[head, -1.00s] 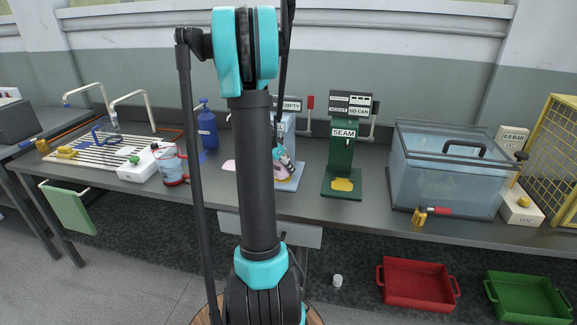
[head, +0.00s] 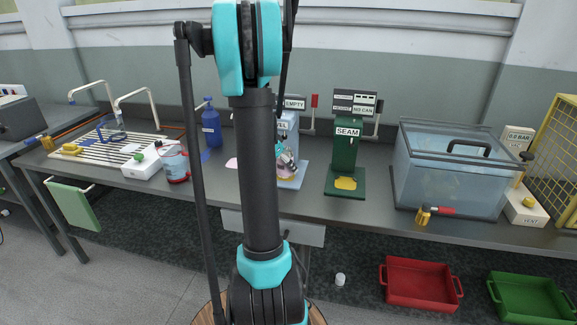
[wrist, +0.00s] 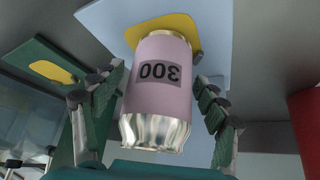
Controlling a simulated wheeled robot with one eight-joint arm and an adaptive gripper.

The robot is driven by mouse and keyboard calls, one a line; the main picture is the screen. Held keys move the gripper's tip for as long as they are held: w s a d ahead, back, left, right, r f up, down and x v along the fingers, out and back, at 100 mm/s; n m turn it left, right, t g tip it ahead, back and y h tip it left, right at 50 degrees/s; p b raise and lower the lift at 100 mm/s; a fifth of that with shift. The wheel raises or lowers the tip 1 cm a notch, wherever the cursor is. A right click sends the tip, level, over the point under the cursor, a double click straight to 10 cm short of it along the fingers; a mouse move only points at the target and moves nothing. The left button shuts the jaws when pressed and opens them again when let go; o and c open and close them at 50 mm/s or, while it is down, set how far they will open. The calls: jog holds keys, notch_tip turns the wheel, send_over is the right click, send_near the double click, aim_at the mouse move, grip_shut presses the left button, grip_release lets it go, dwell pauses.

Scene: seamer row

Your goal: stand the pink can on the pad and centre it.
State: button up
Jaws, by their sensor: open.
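The pink can (wrist: 157,92), with a dark "300" label and a silver end, is between the fingers of my gripper (wrist: 158,80) in the wrist view. The fingers are open, one on each side of it. The can's far end is at a yellow pad (wrist: 132,36) on a pale blue plate (wrist: 102,17); pad shows around that end. I cannot tell whether it is exactly centred. In the head view, the can (head: 284,172) is small and partly hidden by my gripper (head: 287,158) and arm, at the blue station.
The green SEAM station (head: 344,150), with its own yellow pad (head: 345,183), stands to the right. Farther right is a clear lidded tank (head: 448,180). A blue bottle (head: 211,128) and clear jug (head: 175,163) stand left. Red (head: 418,283) and green crates (head: 530,297) are on the floor.

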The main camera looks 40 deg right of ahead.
jog(key=a, duration=0.3)
jog(key=s+a, duration=0.1)
jog(key=a, duration=0.7)
jog(key=shift+s, duration=0.2)
jog(key=s+a+f+n+t+y, duration=0.1)
jog(key=s+a+n+y, duration=0.1)
jog(key=s+a+n, duration=0.3)
jog(key=s+a+f+n+t+y, duration=0.1)
jog(key=s+a+n, duration=0.4)
jog(key=a, duration=0.7)
jog(key=s+a+f+n+t+y, duration=0.1)
jog(key=s+a+n+y, duration=0.2)
jog(key=s+a+n, duration=0.3)
jog(key=a, duration=0.2)
jog(key=shift+a+n+y, duration=0.3)
